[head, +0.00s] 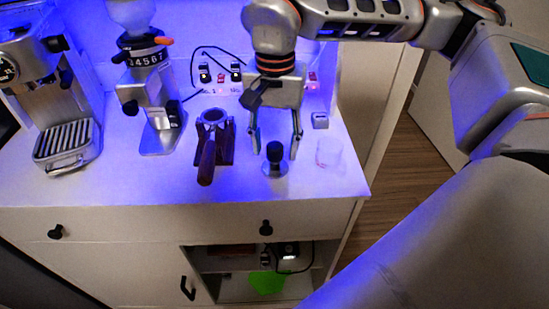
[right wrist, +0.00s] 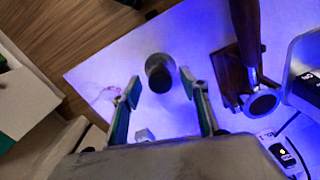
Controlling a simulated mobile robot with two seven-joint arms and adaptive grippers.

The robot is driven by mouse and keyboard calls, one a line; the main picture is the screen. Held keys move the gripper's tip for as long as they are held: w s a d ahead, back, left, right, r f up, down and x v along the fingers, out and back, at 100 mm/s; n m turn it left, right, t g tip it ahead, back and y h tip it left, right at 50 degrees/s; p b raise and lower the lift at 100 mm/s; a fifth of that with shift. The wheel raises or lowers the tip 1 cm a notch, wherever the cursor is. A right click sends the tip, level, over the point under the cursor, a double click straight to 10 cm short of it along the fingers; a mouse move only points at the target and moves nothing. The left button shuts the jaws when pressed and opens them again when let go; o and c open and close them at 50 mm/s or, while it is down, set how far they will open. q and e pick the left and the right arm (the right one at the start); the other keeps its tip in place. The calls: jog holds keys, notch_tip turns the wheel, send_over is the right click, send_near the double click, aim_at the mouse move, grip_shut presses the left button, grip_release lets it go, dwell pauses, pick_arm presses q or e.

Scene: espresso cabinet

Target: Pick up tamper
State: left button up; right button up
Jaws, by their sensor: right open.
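The tamper (head: 274,157) stands upright on the white counter, with a dark knob on top and a metal base. My right gripper (head: 274,150) points down just behind and above it, with its two fingers spread to either side. In the right wrist view the tamper (right wrist: 160,72) lies just beyond the gap between the open fingertips of my right gripper (right wrist: 160,88), and nothing is held. I cannot tell whether a finger touches it. My left gripper is in neither view.
A portafilter (head: 207,158) with a dark handle rests in a stand left of the tamper. A grinder (head: 155,100) and an espresso machine (head: 50,90) stand further left.

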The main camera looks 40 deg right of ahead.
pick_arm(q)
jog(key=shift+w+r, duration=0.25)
pick_arm(e)
jog(key=shift+f, duration=0.35)
grip_shut()
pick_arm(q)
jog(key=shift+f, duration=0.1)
pick_arm(e)
jog(key=shift+r, duration=0.1)
